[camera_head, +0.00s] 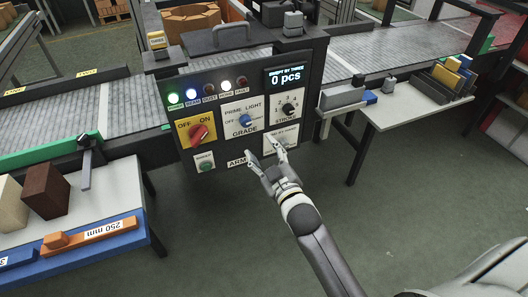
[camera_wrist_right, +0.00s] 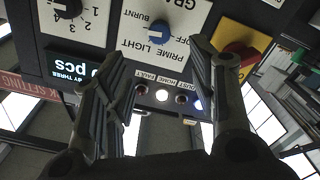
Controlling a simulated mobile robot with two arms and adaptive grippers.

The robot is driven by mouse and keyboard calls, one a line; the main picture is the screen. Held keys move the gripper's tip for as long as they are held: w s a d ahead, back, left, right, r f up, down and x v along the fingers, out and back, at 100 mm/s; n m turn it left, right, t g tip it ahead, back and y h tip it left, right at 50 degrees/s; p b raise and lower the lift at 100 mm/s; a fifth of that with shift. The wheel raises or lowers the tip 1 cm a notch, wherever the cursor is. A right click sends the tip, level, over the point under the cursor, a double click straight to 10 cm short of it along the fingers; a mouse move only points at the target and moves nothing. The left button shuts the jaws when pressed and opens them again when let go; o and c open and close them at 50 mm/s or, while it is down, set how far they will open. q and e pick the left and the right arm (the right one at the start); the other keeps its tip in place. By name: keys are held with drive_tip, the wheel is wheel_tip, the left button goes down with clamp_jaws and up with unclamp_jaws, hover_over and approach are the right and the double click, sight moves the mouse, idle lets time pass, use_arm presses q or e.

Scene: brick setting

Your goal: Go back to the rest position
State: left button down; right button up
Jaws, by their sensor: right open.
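My right gripper (camera_head: 264,157) is open and empty in front of the lower part of a dark control panel (camera_head: 228,150). Its fingers hide part of a white label plate at the panel's lower right. In the right wrist view the two fingers (camera_wrist_right: 160,65) are spread apart, with nothing between them. The panel appears upside down there. It carries a red switch on a yellow plate (camera_head: 200,133), a blue grade knob (camera_head: 245,121), a black stroke knob (camera_head: 289,109) and a display (camera_head: 286,77) reading 0 pcs. I cannot tell whether a finger touches the panel. My left gripper is not in view.
Left of the panel is a grey conveyor (camera_head: 75,110); another (camera_head: 390,45) runs behind right. A bench with a brown brick (camera_head: 46,190) and blue edge stands lower left. A side table (camera_head: 420,112) with small blocks stands right.

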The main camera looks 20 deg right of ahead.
drive_tip(key=shift+f, duration=0.1)
idle(0.3)
drive_tip(key=s+f+m+g, duration=0.1)
drive_tip(key=s+f+g, duration=0.25)
drive_tip(key=f, duration=0.75)
drive_tip(key=s+f+g, duration=0.2)
drive_tip(key=s+f, duration=0.2)
drive_tip(key=f, duration=0.7)
drive_tip(key=s+f+m+g, duration=0.15)
drive_tip(key=s+f, duration=0.25)
drive_tip(key=f, duration=0.7)
drive_tip(key=s+f+g, duration=0.5)
drive_tip(key=s+f, duration=0.8)
drive_tip(key=s, duration=0.2)
drive_tip(key=s+d+f+g, duration=0.1)
drive_tip(key=s+f, duration=0.3)
drive_tip(key=s, duration=0.7)
drive_tip(key=s+d+f+m+g, duration=0.1)
drive_tip(key=s+f+g, duration=0.3)
drive_tip(key=s, duration=0.7)
drive_tip(key=shift+d+f+h, duration=0.15)
drive_tip(key=shift+d+h, duration=0.15)
drive_tip(key=shift+d, duration=0.35)
